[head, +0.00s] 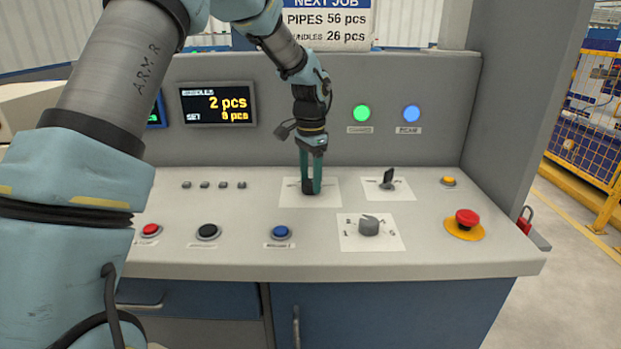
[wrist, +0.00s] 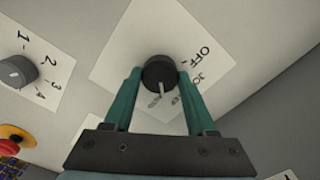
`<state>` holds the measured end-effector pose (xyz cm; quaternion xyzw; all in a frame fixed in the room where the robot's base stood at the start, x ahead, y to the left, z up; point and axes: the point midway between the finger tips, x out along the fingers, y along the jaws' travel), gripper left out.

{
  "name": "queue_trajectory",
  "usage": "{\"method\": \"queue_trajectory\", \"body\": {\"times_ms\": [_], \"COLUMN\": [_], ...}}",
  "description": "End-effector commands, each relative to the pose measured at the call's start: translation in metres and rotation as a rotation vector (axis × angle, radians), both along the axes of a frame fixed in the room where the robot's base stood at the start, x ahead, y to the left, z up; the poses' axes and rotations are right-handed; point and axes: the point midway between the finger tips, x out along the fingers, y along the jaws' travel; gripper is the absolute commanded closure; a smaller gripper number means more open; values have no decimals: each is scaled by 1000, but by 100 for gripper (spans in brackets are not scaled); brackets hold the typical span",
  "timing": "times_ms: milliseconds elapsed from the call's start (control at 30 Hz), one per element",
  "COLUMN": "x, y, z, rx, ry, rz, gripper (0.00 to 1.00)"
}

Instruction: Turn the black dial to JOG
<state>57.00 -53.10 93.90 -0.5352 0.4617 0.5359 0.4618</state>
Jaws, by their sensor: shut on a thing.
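The black dial (wrist: 158,72) sits on a white label plate (wrist: 125,42) in the wrist view. My gripper (wrist: 157,76) is shut on it, with one teal finger on each side. A pale pointer mark on the dial faces down in the wrist view, toward my gripper's base, not at OFF. In the head view my gripper (head: 311,186) points down over the dial on its plate (head: 330,192), and its fingers mostly cover the dial.
A grey numbered dial (head: 368,228) is in front right of the plate, and a black lever switch (head: 388,178) is right of it. A red emergency button (head: 466,217) is farther right. Red, black and blue (head: 280,232) buttons line the front.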

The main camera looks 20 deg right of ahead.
Motion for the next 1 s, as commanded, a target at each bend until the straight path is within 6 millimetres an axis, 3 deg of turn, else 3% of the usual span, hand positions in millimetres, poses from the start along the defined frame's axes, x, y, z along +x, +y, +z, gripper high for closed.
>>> {"method": "queue_trajectory", "body": {"times_ms": [1000], "x": [0], "y": [0], "z": [1], "rx": [-1], "ry": [-2], "rz": [909], "gripper": [99]}}
